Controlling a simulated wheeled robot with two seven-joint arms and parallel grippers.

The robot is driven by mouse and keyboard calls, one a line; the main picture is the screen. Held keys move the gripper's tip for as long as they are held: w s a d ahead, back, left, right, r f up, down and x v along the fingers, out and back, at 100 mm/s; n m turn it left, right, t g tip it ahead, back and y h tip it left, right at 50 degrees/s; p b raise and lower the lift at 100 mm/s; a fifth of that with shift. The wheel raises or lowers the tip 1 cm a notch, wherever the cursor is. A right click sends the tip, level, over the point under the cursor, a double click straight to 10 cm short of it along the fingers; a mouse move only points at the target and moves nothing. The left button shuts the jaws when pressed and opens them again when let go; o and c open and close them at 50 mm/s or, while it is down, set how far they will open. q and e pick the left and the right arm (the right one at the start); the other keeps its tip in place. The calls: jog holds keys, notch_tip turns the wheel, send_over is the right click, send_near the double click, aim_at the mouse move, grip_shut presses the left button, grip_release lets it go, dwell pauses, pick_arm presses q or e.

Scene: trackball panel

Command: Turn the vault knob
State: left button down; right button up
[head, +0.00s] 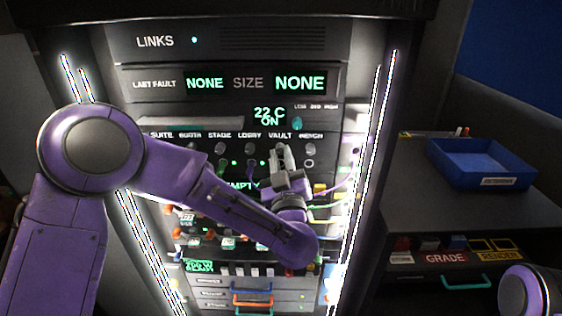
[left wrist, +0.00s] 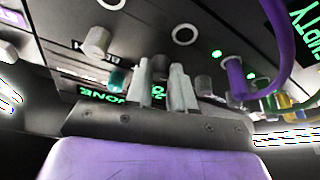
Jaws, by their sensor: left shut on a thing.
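The vault knob sits under the VAULT label (head: 280,135) in a row of grey knobs on the rack panel. My left gripper (head: 284,158) reaches up to that spot and hides the knob in the head view. In the left wrist view, the two pale fingers of my left gripper (left wrist: 163,88) stand close together against the panel, shut on the vault knob, which is mostly hidden between them. How far the knob is turned cannot be seen. My right gripper is out of view.
Another grey knob (head: 310,148) is close by on the right, with a teal knob (head: 297,123) above. A purple cable (left wrist: 275,45) and several coloured plugs are below the knob row. A blue tray (head: 482,163) stands on the side bench at right.

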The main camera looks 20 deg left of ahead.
pick_arm(q)
jog(key=n+y+b, duration=0.1)
jog(key=n, duration=0.1)
jog(key=n+g+b, duration=0.1)
jog(key=n, duration=0.1)
jog(key=shift+d+f+n+y+b, duration=0.1)
jog(key=shift+d+n+y+b, duration=0.05)
jog(key=shift+n+y+b, duration=0.2)
jog(key=n+g+b, duration=0.1)
jog(key=n, duration=0.1)
jog(key=n+g+y+b, duration=0.1)
jog(key=n, duration=0.2)
jog(key=shift+w+d+r+n+g, duration=0.15)
jog(key=shift+r+n+g, duration=0.1)
jog(key=shift+g, duration=0.15)
jog(key=n+g+b, duration=0.1)
jog(key=n, duration=0.1)
jog(key=n+g+b, duration=0.1)
jog(key=n+b, duration=0.1)
jog(key=n, duration=0.1)
jog(key=shift+r+n, duration=0.2)
jog(key=shift+n, duration=0.1)
jog(key=shift+r+n+g+h+b, duration=0.15)
jog(key=shift+n+g+h+b, duration=0.3)
jog(key=shift+n, duration=0.4)
jog(key=shift+r+n+g+h+b, duration=0.1)
jog(key=shift+n+g+h+b, duration=0.1)
jog(key=shift+n+b, duration=0.5)
jog(key=shift+n, duration=0.35)
